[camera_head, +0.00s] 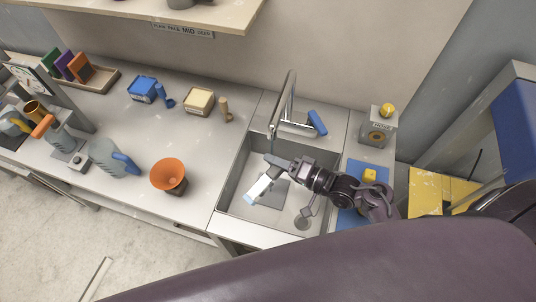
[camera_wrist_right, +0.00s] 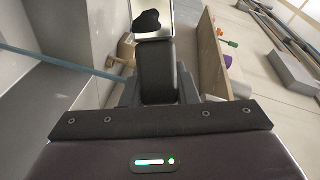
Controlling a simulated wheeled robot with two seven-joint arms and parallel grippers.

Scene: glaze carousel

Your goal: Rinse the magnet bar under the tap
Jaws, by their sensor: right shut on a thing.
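My right gripper (camera_head: 276,165) is over the sink (camera_head: 232,190), shut on a pale bar, which I take to be the magnet bar (camera_head: 261,186). The bar slants down to the left from the fingers, with a light blue lower end. In the right wrist view, a pale plate with a black patch (camera_wrist_right: 150,20) shows beyond the dark finger of the right gripper (camera_wrist_right: 157,75). I cannot tell what the patch is. The metal tap (camera_head: 288,98) arches over the sink's back edge, close behind the gripper. I cannot make out running water. My left gripper is out of view.
A blue mat (camera_head: 350,218) with a yellow item (camera_head: 370,175) is right of the sink. An orange bowl (camera_head: 168,174) stands left. A light blue strip (camera_wrist_right: 55,63) crosses the wrist view.

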